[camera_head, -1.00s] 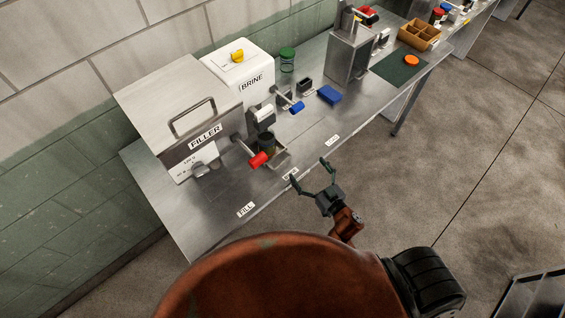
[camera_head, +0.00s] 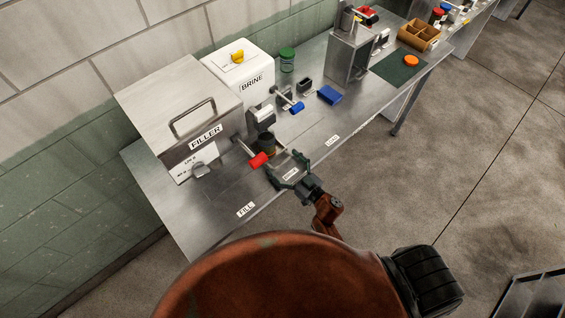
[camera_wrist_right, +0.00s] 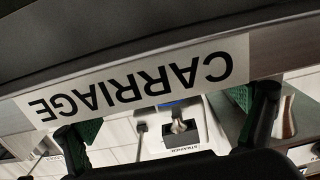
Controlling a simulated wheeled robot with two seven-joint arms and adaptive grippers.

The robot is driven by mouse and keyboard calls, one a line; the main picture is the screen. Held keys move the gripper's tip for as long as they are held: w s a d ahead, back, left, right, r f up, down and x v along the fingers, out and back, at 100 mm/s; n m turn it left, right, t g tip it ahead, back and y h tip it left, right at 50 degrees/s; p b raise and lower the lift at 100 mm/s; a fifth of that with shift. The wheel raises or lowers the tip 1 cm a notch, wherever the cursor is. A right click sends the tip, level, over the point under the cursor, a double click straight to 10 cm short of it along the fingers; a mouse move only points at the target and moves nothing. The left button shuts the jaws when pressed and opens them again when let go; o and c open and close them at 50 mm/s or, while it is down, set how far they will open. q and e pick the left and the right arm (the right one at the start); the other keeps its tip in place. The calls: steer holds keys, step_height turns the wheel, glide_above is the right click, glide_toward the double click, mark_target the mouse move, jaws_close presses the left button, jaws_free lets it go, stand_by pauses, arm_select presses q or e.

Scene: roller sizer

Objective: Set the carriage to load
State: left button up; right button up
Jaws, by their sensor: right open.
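The carriage is a small metal tray (camera_head: 283,153) at the bench's front, near the middle label between the FILL label (camera_head: 245,209) and the LOAD label (camera_head: 332,140). A dark jar (camera_head: 266,142) shows at its back, under the filler's spout. My right gripper (camera_head: 286,170) is open at the carriage's front, its green-padded fingers spread to either side. In the right wrist view the upside-down CARRIAGE plate (camera_wrist_right: 140,80) fills the upper part, with both fingertips just below it. Contact cannot be told. My left gripper is not in view.
The filler (camera_head: 180,115) with its red-handled lever (camera_head: 258,160) stands left of the carriage. The brine box (camera_head: 238,72) and its blue-handled lever (camera_head: 296,107) are behind. A blue block (camera_head: 329,95) lies behind LOAD. The bench front toward LOAD looks clear.

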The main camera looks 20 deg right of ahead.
steer(key=shift+c, duration=0.4)
steer(key=c, duration=1.6)
steer(key=shift+d, duration=0.1)
